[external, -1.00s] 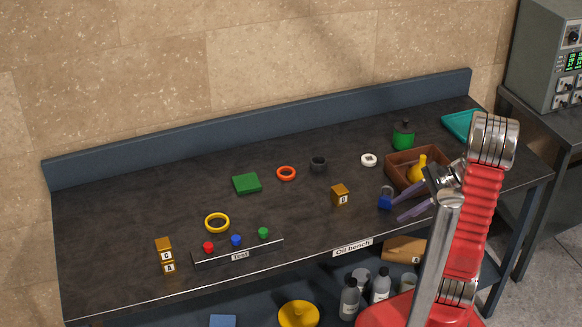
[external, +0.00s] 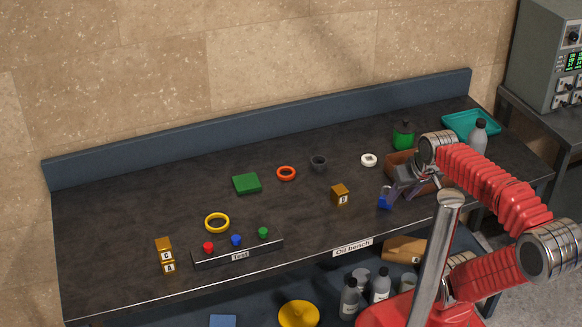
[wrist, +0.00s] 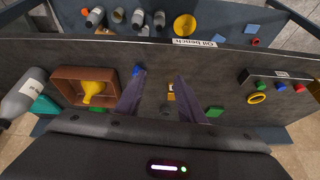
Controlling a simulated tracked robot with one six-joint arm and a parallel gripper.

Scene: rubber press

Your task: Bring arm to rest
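My gripper (external: 398,188) is open and empty over the right part of the bench, in front of the brown tray.
The brown tray (wrist: 60,92) holds a yellow flask-like item (wrist: 92,90). A grey bottle (external: 478,136) stands by the teal tray (external: 459,124). A green item (external: 403,137) is behind my wrist. The bench's left and middle have rings, blocks and a button panel (external: 240,250).

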